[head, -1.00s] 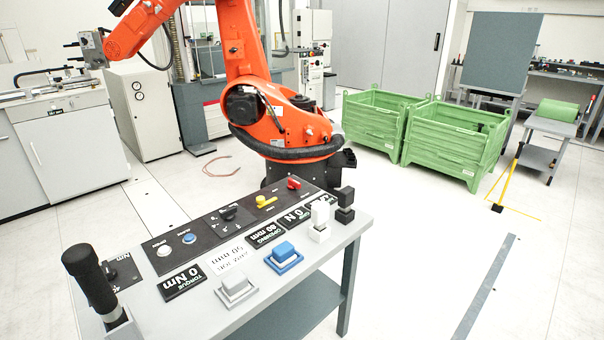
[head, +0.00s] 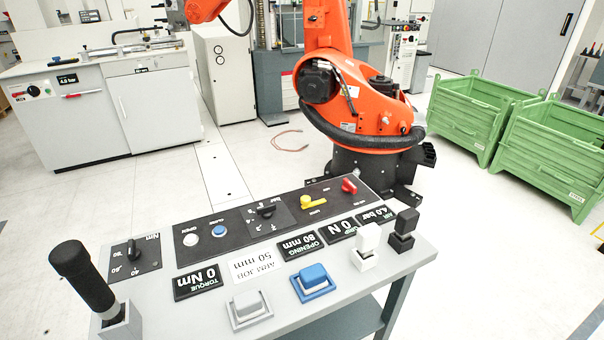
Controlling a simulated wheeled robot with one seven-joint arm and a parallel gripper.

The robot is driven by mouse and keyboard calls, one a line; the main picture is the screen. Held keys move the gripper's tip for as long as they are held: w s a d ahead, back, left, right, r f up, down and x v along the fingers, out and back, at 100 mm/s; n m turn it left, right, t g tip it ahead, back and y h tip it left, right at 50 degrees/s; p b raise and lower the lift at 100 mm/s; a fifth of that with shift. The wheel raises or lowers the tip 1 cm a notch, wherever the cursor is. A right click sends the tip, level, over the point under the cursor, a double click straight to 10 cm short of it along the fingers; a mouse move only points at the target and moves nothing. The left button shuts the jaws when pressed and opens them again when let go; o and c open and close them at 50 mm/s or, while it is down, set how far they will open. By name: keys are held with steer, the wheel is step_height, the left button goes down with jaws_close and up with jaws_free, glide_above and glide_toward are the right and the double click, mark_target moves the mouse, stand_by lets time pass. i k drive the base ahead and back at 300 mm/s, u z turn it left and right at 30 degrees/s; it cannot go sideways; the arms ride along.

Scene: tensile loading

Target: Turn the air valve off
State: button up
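A red lever (head: 349,185) sits at the far right end of the black control panel on the grey console. Its small label is not readable. A black display (head: 377,217) near it reads 4.0 bar. I cannot tell from the labels which of these is the air valve. My gripper is not in view.
The grey console (head: 150,262) carries a black upright handle (head: 80,276), a yellow lever (head: 312,203), dials and several block-shaped buttons. An orange industrial arm (head: 365,100) stands behind it. Green crates (head: 555,150) are at the right. Floor between console and cabinet is clear.

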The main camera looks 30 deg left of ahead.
mark_target(347, 186)
steer(key=u, duration=0.6)
steer(key=i, duration=0.9)
steer(key=u, duration=0.5)
